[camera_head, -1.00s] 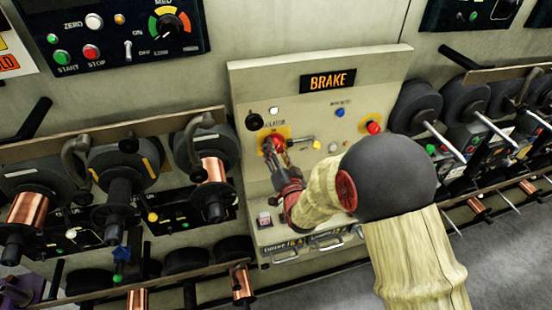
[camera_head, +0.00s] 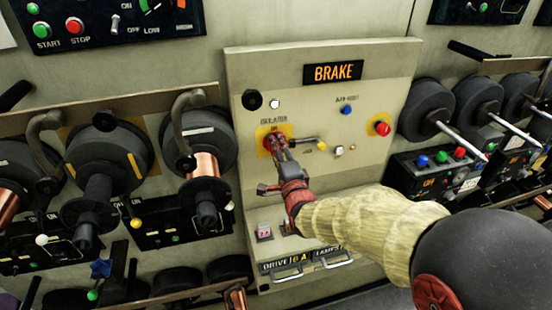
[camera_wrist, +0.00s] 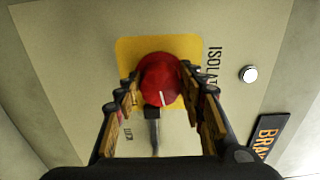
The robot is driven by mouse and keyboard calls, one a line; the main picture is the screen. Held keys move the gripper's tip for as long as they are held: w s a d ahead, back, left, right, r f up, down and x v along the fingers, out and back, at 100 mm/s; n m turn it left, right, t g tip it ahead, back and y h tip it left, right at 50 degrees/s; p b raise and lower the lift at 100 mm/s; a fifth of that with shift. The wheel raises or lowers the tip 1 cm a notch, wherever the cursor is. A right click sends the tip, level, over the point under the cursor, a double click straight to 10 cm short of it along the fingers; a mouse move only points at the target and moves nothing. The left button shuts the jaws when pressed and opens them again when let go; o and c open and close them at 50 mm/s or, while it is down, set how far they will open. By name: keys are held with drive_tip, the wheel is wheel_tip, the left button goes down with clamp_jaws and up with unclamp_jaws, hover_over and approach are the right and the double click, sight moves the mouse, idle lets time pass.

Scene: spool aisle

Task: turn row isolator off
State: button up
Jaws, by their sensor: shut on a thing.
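The row isolator is a red rotary knob (camera_wrist: 161,80) on a yellow plate (camera_wrist: 128,50), under the word ISOLATOR on the beige BRAKE panel (camera_head: 240,75). In the wrist view the knob sits between the two finger pads of my gripper (camera_wrist: 163,95). A white mark on the knob points towards the bottom of that view. A dark grey lever (camera_wrist: 153,125) runs from below the knob towards my palm. In the head view my gripper (camera_head: 277,146) is at the yellow plate and hides most of the knob.
A red button on yellow (camera_head: 382,128), a blue button (camera_head: 346,110) and a white button (camera_head: 275,104) are on the same panel. Spools (camera_head: 205,145) crowd the left and more spools (camera_head: 428,110) the right. Pull handles (camera_head: 325,262) stick out below.

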drive_tip(key=shift+m+b, duration=1)
drive_tip(key=shift+m, duration=0.1)
drive_tip(key=o, duration=1.2)
drive_tip(key=v, duration=1.2)
